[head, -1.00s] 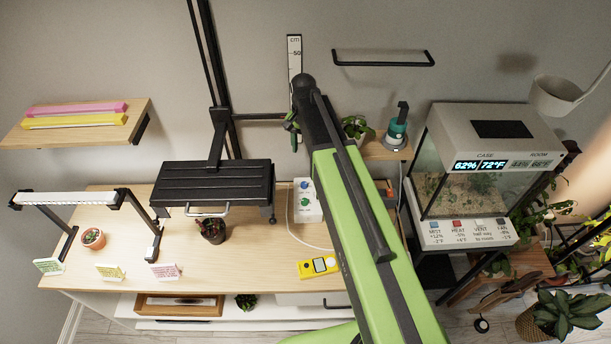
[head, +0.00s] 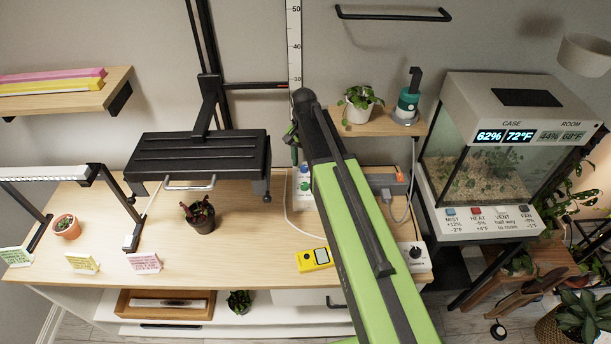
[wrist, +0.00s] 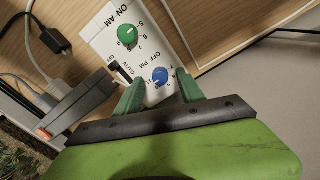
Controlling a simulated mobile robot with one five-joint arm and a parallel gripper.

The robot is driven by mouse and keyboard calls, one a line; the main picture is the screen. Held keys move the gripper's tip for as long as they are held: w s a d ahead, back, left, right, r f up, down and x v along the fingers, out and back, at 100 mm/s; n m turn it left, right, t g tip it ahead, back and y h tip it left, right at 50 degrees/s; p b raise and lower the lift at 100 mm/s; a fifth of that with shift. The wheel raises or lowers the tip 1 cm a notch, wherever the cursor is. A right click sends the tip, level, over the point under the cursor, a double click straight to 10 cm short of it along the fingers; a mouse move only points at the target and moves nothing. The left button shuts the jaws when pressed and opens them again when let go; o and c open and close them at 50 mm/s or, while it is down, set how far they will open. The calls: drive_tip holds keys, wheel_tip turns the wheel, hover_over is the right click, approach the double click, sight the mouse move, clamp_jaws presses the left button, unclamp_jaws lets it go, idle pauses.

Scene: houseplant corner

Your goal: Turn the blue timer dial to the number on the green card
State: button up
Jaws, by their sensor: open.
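A white timer box (head: 302,199) stands on the wooden table, partly hidden behind my arm in the head view. In the wrist view it carries a blue dial (wrist: 160,75) marked OFF PM, a green dial (wrist: 128,36) marked ON AM, and a black switch. Both dials have a white pointer line. My gripper (wrist: 160,80) is open with green fingers; in that view the blue dial appears between the fingertips. I cannot tell whether they touch it. The green card (head: 17,257) stands at the table's far left; its number is too small to read.
A yellow card (head: 82,263) and a pink card (head: 145,263) stand beside the green one. A dark potted plant (head: 199,214), a yellow meter (head: 314,259) and a black lamp panel (head: 200,153) are nearby. A glass case (head: 480,165) stands at the right.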

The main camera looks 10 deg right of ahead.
drive_tip(key=shift+f, duration=0.8)
drive_tip(key=shift+r, duration=0.1)
clamp_jaws()
drive_tip(key=shift+d, duration=0.25)
drive_tip(key=shift+a, duration=0.1)
